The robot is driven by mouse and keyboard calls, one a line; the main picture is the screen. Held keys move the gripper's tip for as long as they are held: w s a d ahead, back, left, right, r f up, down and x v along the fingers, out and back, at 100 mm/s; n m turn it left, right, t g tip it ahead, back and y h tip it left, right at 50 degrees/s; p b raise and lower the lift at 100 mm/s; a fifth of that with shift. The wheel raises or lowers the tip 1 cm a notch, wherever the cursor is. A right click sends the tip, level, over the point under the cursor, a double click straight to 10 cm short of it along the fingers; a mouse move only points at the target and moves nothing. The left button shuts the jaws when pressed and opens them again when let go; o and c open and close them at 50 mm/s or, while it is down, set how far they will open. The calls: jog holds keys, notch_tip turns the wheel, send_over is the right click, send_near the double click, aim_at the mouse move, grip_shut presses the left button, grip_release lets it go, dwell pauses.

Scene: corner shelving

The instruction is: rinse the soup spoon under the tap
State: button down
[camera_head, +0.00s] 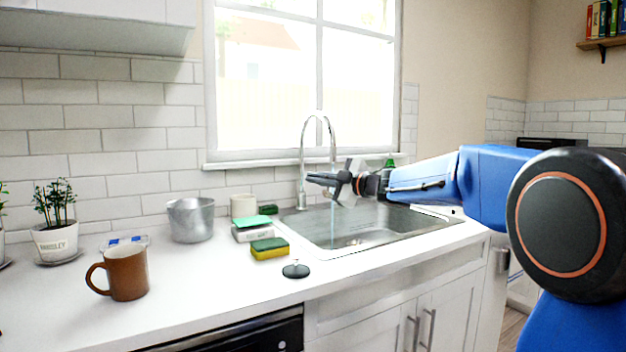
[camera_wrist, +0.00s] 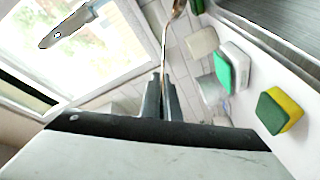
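My gripper (camera_head: 312,180) reaches in from the right over the sink (camera_head: 365,231), close to the tap (camera_head: 303,150). In the wrist view my gripper (camera_wrist: 163,82) has its fingers nearly together on a thin metal handle. I take this to be the soup spoon (camera_wrist: 165,45); it runs up to a brownish end at the top edge, where the bowl is cut off. A faint pale stream of water (camera_head: 333,222) falls into the sink below my gripper.
Left of the sink stand a yellow-green sponge (camera_head: 269,249), a white box with a green top (camera_head: 252,231), a cream cup (camera_head: 243,205) and a metal pot (camera_head: 190,220). A brown mug (camera_head: 126,272) and a potted plant (camera_head: 55,240) are farther left. A dark plug (camera_head: 296,270) lies in front.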

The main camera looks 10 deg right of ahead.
jog(key=shift+w+d+f, duration=0.25)
jog(key=shift+w+d, duration=0.45)
jog(key=shift+w, duration=0.35)
jog(key=shift+w+d+f, duration=0.25)
jog(key=shift+w+d, duration=0.45)
jog(key=shift+w, duration=0.3)
jog(key=shift+s+d, duration=0.15)
jog(key=shift+d, duration=0.1)
jog(key=shift+s+d, duration=0.2)
jog(key=shift+d, duration=0.05)
jog(key=shift+a, duration=0.1)
jog(key=s+a, duration=0.4)
jog(key=s, duration=0.2)
jog(key=shift+s+a, duration=0.15)
jog(key=shift+s, duration=0.15)
jog(key=shift+r, duration=0.1)
dwell(1.1)
